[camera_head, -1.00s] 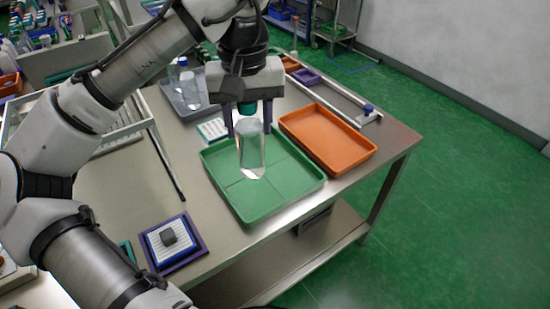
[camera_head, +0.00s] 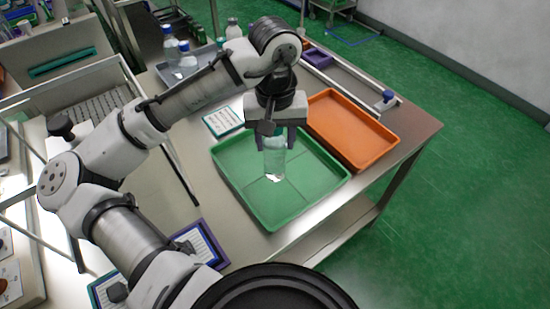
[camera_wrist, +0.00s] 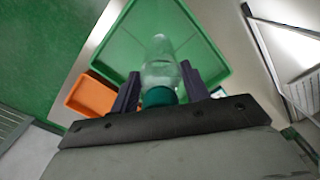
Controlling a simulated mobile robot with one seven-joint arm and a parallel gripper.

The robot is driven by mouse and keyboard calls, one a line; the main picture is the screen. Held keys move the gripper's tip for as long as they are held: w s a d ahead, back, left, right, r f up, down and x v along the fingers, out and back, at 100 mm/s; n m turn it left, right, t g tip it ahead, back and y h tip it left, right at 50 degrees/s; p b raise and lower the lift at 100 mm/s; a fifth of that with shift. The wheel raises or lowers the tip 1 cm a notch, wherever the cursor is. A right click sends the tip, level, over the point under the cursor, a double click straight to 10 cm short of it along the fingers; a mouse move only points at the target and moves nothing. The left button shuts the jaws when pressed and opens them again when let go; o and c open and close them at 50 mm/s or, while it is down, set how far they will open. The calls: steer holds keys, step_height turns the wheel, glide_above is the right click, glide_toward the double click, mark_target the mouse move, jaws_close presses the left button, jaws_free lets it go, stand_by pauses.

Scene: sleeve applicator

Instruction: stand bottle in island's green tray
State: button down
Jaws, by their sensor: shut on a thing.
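The clear bottle (camera_head: 274,160) is upright in my gripper (camera_head: 275,138), over the middle of the green tray (camera_head: 232,187). My gripper is shut on its upper part, and its green cap shows between the fingers in the wrist view. The bottle (camera_wrist: 161,65) also shows there with the green tray (camera_wrist: 128,49) behind it. The bottle's base looks at or close to the tray floor; I cannot tell whether it touches. The tray is otherwise empty and has raised rims and crossing lines on its floor.
An orange tray (camera_head: 352,130) sits directly right of the green one. A white labelled card (camera_head: 222,120) lies behind the green tray. A grey tray (camera_head: 207,54) with blue-capped bottles (camera_head: 185,62) stands at the back left. A purple-framed block (camera_head: 203,243) is at the front.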

mark_target(275, 163)
step_height(275, 163, down, 8)
steer(key=shift+r, duration=0.15)
stand_by(0.4)
steer(key=c, duration=0.7)
jaws_free()
step_height(275, 163, up, 12)
steer(key=shift+r+b, duration=0.1)
steer(key=shift+b, duration=0.5)
